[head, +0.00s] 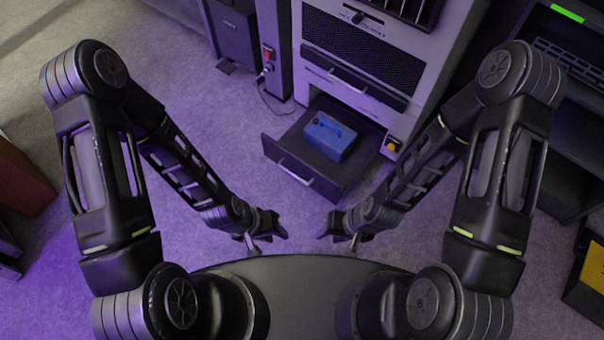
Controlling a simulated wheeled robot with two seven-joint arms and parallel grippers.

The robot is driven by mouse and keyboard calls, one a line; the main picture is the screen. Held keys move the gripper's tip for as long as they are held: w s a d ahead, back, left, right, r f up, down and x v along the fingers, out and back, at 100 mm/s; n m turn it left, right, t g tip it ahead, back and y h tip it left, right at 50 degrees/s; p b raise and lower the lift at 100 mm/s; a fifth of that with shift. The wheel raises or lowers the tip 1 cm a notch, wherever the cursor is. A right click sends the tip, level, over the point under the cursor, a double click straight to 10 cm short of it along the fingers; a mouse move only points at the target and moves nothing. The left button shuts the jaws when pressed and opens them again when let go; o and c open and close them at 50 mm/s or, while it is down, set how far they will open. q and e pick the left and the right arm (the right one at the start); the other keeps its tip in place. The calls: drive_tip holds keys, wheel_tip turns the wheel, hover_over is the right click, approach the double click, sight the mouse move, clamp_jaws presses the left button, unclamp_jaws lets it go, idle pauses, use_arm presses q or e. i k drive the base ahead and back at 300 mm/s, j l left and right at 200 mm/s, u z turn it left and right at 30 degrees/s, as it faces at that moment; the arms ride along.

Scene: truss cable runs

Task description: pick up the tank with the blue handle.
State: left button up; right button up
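A small blue tank (329,138) sits in an open drawer (287,160) low on the tall grey machine. Its body looks blue and the handle on its top looks dark; I see no clearly blue handle. My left gripper (268,240) and my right gripper (336,238) hang over the floor, nearer to me than the drawer. Both are apart from the tank and nothing shows in them. They are small and dark, so their finger opening is unclear.
The drawer's front handle (294,171) faces me. Dark shelving (575,110) stands at right, a red box (20,180) at left. Floor before the drawer is clear.

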sight(325, 133)
drive_tip(key=i+j, duration=1.2)
drive_tip(key=z, duration=2.6)
drive_tip(key=i+j, duration=0.05)
